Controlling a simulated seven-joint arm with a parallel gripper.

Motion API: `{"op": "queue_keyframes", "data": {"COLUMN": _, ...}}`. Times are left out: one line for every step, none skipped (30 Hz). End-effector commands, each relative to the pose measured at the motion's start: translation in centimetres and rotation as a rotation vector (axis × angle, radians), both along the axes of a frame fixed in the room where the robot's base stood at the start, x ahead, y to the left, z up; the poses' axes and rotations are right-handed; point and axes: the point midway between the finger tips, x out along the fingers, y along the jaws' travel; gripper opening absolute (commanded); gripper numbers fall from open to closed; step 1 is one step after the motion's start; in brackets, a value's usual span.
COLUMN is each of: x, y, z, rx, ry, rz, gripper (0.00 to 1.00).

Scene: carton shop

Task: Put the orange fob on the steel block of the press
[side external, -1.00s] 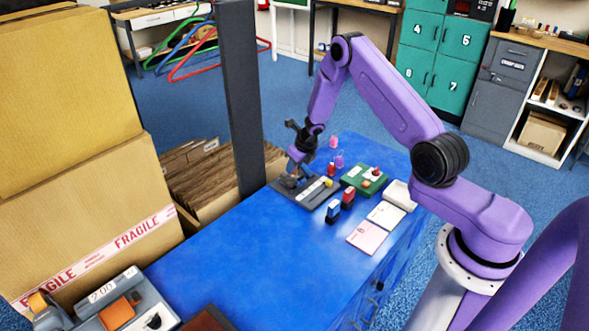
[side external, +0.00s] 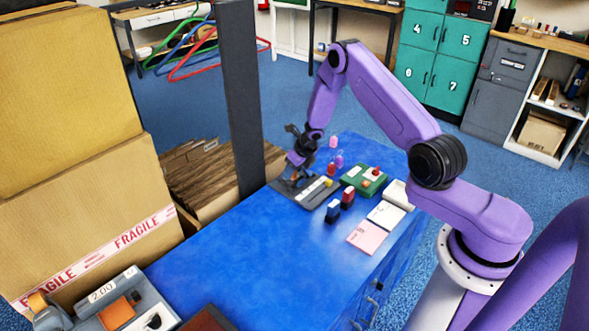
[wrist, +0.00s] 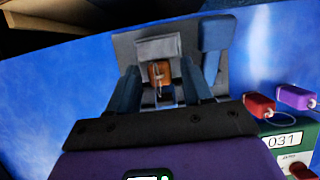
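The orange fob (wrist: 160,73) shows in the wrist view between my fingers, at the near part of the light grey steel block (wrist: 158,47). It appears to rest on the block; the exact contact is hard to see. In the side view the fob is a small orange spot below my gripper (side external: 294,178). The press (wrist: 126,46) has a dark grey base and a blue-grey lever (wrist: 215,45) to the right of the block. My gripper (wrist: 160,82) is open, with a finger on each side of the fob and a visible gap to each.
A green board (side external: 364,180) with fobs stands right of the press. Red (wrist: 259,106) and purple (wrist: 295,97) fobs are close by on the right. Blue and red stamps (side external: 333,211) stand in front. A dark post (side external: 243,100) rises behind. The blue tabletop at front left is clear.

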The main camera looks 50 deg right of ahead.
Motion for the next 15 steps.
{"op": "queue_keyframes", "data": {"x": 0.0, "y": 0.0, "z": 0.0, "rx": 0.0, "ry": 0.0, "rz": 0.0, "gripper": 0.5}}
{"op": "queue_keyframes", "data": {"x": 0.0, "y": 0.0, "z": 0.1, "rx": 0.0, "ry": 0.0, "rz": 0.0, "gripper": 0.5}}
{"op": "queue_keyframes", "data": {"x": 0.0, "y": 0.0, "z": 0.2, "rx": 0.0, "ry": 0.0, "rz": 0.0, "gripper": 0.5}}
{"op": "queue_keyframes", "data": {"x": 0.0, "y": 0.0, "z": 0.2, "rx": 0.0, "ry": 0.0, "rz": 0.001, "gripper": 0.5}}
{"op": "queue_keyframes", "data": {"x": 0.0, "y": 0.0, "z": 0.4, "rx": 0.0, "ry": 0.0, "rz": 0.001, "gripper": 0.5}}
{"op": "queue_keyframes", "data": {"x": -0.1, "y": 0.0, "z": 0.7, "rx": 0.0, "ry": 0.0, "rz": 0.001, "gripper": 0.5}}
{"op": "queue_keyframes", "data": {"x": -0.2, "y": 0.0, "z": 1.0, "rx": 0.0, "ry": -0.001, "rz": 0.001, "gripper": 0.5}}
{"op": "queue_keyframes", "data": {"x": -0.3, "y": 0.0, "z": 1.4, "rx": -0.001, "ry": -0.002, "rz": 0.001, "gripper": 0.5}}
{"op": "queue_keyframes", "data": {"x": -0.5, "y": 0.0, "z": 1.9, "rx": 0.0, "ry": -0.001, "rz": 0.0, "gripper": 0.5}}
{"op": "queue_keyframes", "data": {"x": -0.7, "y": 0.0, "z": 2.3, "rx": -0.001, "ry": -0.002, "rz": 0.0, "gripper": 0.5}}
{"op": "queue_keyframes", "data": {"x": -0.9, "y": 0.0, "z": 2.7, "rx": -0.001, "ry": -0.001, "rz": 0.0, "gripper": 0.5}}
{"op": "queue_keyframes", "data": {"x": -1.1, "y": 0.0, "z": 3.3, "rx": -0.001, "ry": -0.002, "rz": 0.0, "gripper": 0.5}}
{"op": "queue_keyframes", "data": {"x": -1.3, "y": 0.0, "z": 3.7, "rx": -0.001, "ry": -0.002, "rz": 0.0, "gripper": 0.5}}
{"op": "queue_keyframes", "data": {"x": -1.5, "y": -0.1, "z": 4.2, "rx": -0.001, "ry": -0.003, "rz": 0.001, "gripper": 0.5}}
{"op": "queue_keyframes", "data": {"x": -1.7, "y": -0.1, "z": 4.8, "rx": -0.001, "ry": -0.002, "rz": 0.0, "gripper": 0.5}}
